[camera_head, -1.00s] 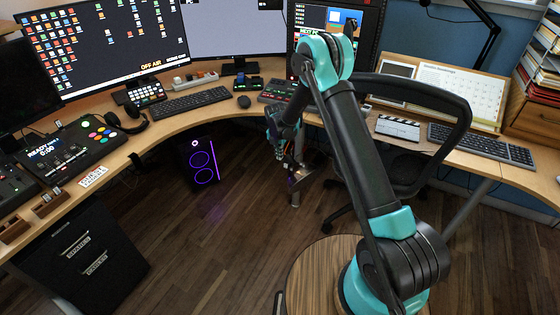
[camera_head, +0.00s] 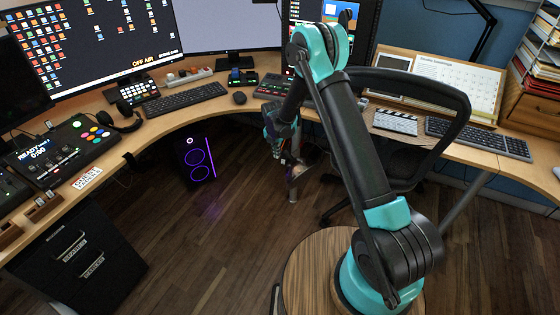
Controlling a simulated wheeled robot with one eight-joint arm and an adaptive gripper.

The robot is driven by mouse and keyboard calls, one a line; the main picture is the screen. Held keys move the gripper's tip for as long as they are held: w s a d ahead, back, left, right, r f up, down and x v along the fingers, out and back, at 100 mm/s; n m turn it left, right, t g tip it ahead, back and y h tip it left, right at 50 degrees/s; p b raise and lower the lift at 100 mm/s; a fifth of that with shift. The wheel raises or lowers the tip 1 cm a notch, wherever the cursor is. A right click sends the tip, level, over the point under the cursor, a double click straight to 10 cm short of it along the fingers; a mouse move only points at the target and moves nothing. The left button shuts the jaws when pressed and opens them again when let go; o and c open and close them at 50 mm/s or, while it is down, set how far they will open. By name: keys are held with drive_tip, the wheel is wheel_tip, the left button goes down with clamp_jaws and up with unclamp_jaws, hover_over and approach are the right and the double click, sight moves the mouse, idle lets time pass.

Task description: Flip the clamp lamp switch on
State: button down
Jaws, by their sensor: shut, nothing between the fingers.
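The clamp lamp (camera_head: 488,22) is a thin black jointed arm in front of the blue wall at the upper right. Only part of it shows; its head is out of frame and I cannot make out its switch. My gripper (camera_head: 293,174) hangs low in the middle of the view, over the floor in front of the desk. It is small and partly dark in the picture; it is shut and holds nothing. It is well to the left of the lamp and lower in the picture, apart from it.
A black mesh chair (camera_head: 455,150) stands right of my arm, before the desk's right wing. A keyboard (camera_head: 478,138), clapperboard (camera_head: 395,121) and calendar (camera_head: 455,85) lie on that wing. A PC tower (camera_head: 196,162) stands under the desk. The floor at lower left centre is clear.

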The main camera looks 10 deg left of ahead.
sight(282, 161)
drive_tip(key=shift+w+d+f, duration=0.3)
drive_tip(key=shift+w+f, duration=0.55)
drive_tip(key=shift+f, duration=0.9)
drive_tip(key=shift+w+d+f, duration=0.25)
drive_tip(key=shift+w+f, duration=0.55)
drive_tip(key=shift+f, duration=0.9)
drive_tip(key=shift+w+d+f, duration=0.3)
drive_tip(key=shift+w+f, duration=0.55)
drive_tip(key=shift+f, duration=0.9)
drive_tip(key=shift+w+d+f, duration=0.1)
drive_tip(key=shift+w+f, duration=0.05)
drive_tip(key=shift+w, duration=0.1)
drive_tip(key=shift+r, duration=0.85)
